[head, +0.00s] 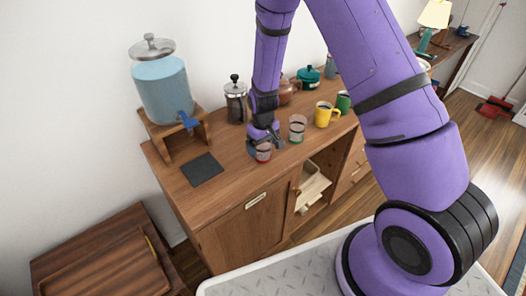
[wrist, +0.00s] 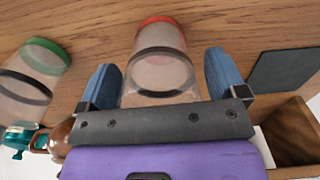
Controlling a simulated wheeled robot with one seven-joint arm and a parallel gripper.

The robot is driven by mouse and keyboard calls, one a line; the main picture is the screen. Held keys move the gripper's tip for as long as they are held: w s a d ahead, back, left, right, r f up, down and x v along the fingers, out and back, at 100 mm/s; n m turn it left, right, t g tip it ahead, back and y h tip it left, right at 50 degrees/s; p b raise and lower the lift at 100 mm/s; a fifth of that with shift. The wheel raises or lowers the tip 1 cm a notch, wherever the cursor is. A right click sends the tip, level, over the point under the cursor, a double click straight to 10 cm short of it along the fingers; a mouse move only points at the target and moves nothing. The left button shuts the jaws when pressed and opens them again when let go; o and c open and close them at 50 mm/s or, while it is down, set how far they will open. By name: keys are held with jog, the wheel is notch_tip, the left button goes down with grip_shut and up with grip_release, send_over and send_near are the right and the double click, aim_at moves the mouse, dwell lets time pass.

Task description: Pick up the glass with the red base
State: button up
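The glass with the red base (head: 263,154) stands on the wooden cabinet top, partly hidden under my gripper (head: 264,142) in the head view. In the wrist view, the clear glass with a dark band and red base (wrist: 162,50) lies between the two blue fingers of my gripper (wrist: 162,68). The fingers are spread on either side of it, with a narrow gap showing at each side near the tips. A similar glass with a green base (head: 297,128) stands beside it; it also shows at the left of the wrist view (wrist: 30,85).
A water dispenser (head: 162,88) on a wooden stand and a dark mat (head: 202,169) are to the left. A French press (head: 236,100), yellow mug (head: 325,115), green mug (head: 343,101) and teal pot (head: 308,76) stand behind and right.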

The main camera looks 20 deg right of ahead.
jog(key=c, duration=1)
jog(key=shift+r, duration=0.15)
